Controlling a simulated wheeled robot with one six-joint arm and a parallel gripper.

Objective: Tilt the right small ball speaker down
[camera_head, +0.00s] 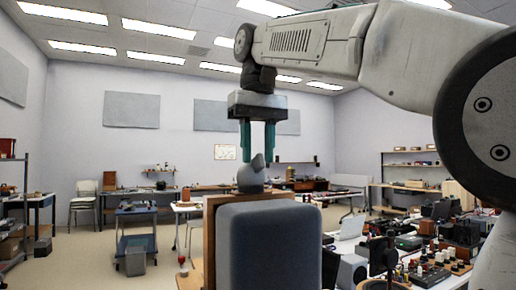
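One small grey ball-shaped speaker (250,179) sits on top of a big upright box with a dark blue-grey front (270,245) and brown wooden sides. A small rounded piece sticks up at the ball's upper right. My gripper (257,160) points straight down from above, its two teal fingers apart with a gap between them. The fingertips are level with the ball's top in the picture; I cannot tell whether they touch it. I see no second ball speaker in this view.
A crowded bench (440,272) with black boxes, knobs and an open laptop (352,227) lies to the right. A blue cart (136,232) stands on open floor at the left. My arm covers the upper right.

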